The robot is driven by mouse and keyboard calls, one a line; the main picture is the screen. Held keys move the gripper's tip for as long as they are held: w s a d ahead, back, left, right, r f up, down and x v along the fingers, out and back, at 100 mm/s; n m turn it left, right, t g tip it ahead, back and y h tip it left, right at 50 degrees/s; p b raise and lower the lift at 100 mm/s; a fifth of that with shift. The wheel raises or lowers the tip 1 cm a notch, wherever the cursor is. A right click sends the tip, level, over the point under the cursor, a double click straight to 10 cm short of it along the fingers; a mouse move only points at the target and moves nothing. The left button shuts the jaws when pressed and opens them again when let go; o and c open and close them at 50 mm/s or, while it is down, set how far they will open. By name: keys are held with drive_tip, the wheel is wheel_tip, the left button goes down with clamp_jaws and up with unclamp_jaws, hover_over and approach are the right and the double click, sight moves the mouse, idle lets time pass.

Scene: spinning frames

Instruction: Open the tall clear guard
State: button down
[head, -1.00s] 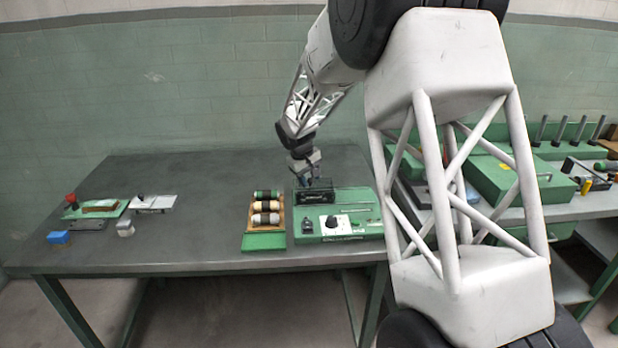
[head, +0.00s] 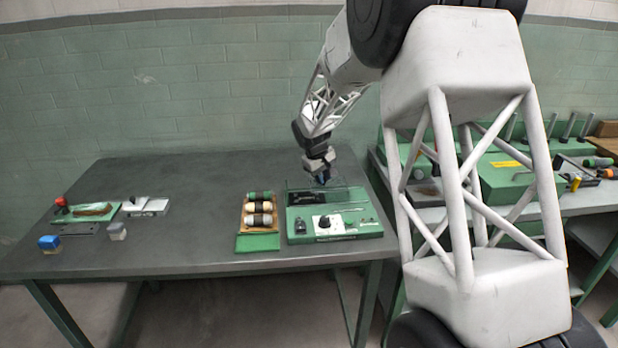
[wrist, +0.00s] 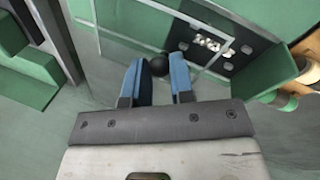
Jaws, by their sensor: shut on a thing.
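The green machine (head: 350,231) stands at the right end of the dark bench in the head view. The tall clear guard (head: 347,194) shows there as a see-through panel over the machine's back part. In the wrist view the clear guard (wrist: 120,20) has a thin pale frame. My gripper (head: 322,179) is at the guard, above the back of the machine. In the wrist view my gripper (wrist: 159,70) has its blue fingers on either side of a dark round knob (wrist: 158,65), shut on it. The guard's exact tilt is hard to tell.
A wooden tray with several spools (head: 259,208) stands just left of the machine. A green fixture (head: 95,211), a blue block (head: 49,243) and a grey block (head: 117,231) lie far left. The bench middle is clear. A second bench with green boxes stands right.

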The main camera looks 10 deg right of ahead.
sight(342, 183)
drive_tip(key=d, duration=0.5)
drive_tip(key=shift+d, duration=0.35)
drive_tip(key=c, duration=1)
unclamp_jaws()
drive_tip(key=shift+r, duration=0.1)
drive_tip(key=shift+v, duration=3.8)
drive_tip(key=shift+s+r, duration=0.1)
